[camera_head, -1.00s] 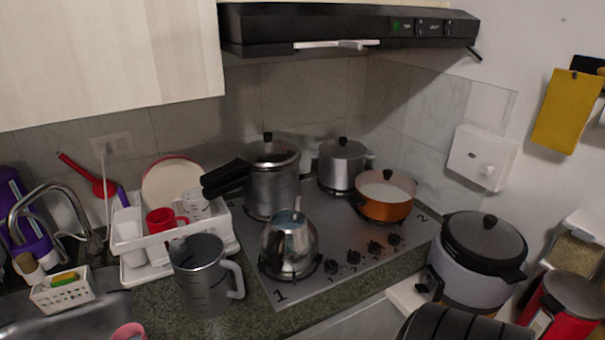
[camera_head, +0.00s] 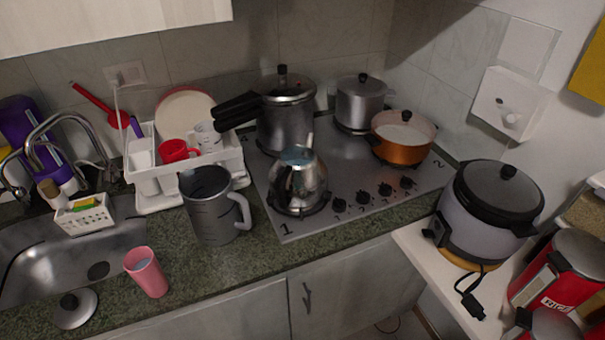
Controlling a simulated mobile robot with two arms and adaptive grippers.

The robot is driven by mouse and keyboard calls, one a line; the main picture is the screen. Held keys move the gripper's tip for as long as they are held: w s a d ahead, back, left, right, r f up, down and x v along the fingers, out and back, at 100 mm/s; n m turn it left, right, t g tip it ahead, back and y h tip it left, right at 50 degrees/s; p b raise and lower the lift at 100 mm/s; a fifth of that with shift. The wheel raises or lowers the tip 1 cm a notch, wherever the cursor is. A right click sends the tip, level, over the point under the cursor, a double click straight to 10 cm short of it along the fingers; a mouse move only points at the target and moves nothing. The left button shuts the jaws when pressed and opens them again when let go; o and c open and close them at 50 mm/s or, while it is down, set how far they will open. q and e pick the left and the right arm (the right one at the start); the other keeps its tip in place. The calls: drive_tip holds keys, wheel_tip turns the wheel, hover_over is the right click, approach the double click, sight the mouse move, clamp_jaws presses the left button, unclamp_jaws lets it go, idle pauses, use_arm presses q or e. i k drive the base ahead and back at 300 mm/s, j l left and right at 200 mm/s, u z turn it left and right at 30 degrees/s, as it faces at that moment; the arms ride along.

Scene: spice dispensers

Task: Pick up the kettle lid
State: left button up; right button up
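A round silver lid with a black knob (camera_head: 75,308) lies on the green stone counter at the lower left, in front of the sink; it looks like the kettle lid. The shiny metal kettle (camera_head: 298,182) stands on the front left burner of the stove. Its top looks open, with a bluish surface inside. Neither of my grippers shows in the head view.
A pink cup (camera_head: 146,272) stands close to the lid's right. The sink (camera_head: 30,262) lies behind it. A grey measuring jug (camera_head: 212,212), dish rack (camera_head: 240,165), cooker (camera_head: 284,118) and orange pot (camera_head: 401,151) stand further back. The counter's front edge is near the lid.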

sight(78, 306)
drive_tip(key=u, duration=1.7)
